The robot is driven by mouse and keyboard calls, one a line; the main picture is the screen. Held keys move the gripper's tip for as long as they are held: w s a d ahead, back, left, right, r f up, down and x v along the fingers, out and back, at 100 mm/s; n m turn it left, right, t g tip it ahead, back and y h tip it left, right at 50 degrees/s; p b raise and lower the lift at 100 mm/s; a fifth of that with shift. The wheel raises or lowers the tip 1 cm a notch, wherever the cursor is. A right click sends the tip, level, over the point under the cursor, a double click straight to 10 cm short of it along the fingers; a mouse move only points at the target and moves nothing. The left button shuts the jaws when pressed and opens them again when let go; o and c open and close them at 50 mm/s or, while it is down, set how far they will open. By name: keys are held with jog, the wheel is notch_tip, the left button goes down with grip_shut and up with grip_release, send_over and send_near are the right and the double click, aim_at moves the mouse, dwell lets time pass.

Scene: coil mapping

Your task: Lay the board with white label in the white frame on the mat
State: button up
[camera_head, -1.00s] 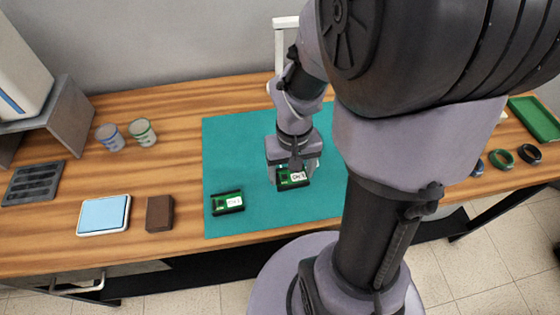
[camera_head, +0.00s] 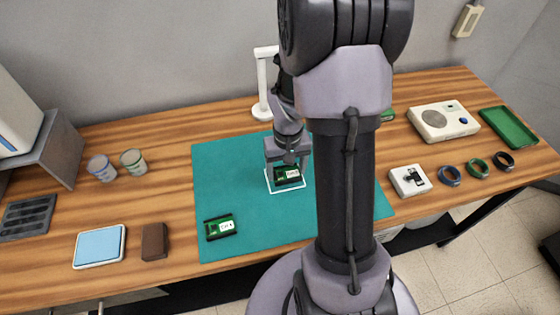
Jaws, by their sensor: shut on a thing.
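My gripper (camera_head: 288,164) points down over the middle of the teal mat (camera_head: 235,180). It is shut on a green board with a white label (camera_head: 292,174), which has dark edges. The white frame (camera_head: 268,184) shows as a thin outline on the mat around and under the board. The board appears within the outline; I cannot tell whether it touches the mat or hangs just above it. A second green board with a white label (camera_head: 225,226) lies near the mat's front left corner, apart from the gripper.
A brown block (camera_head: 154,242) and a blue-topped pad (camera_head: 99,246) lie left of the mat. Two cups (camera_head: 133,161) stand behind them. A white device (camera_head: 443,121), dark rings (camera_head: 478,168) and a green tray (camera_head: 509,127) are at the right. My arm hides the mat's right part.

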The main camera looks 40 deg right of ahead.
aim_at(285, 167)
jog(key=shift+w+d, duration=0.2)
jog(key=shift+w, duration=0.3)
jog(key=shift+w+d, duration=0.2)
jog(key=shift+w, duration=0.25)
notch_tip(285, 167, down, 4)
jog(key=b, duration=0.3)
jog(key=shift+r, duration=0.15)
jog(key=o, duration=1.3)
jog(key=shift+o, duration=0.2)
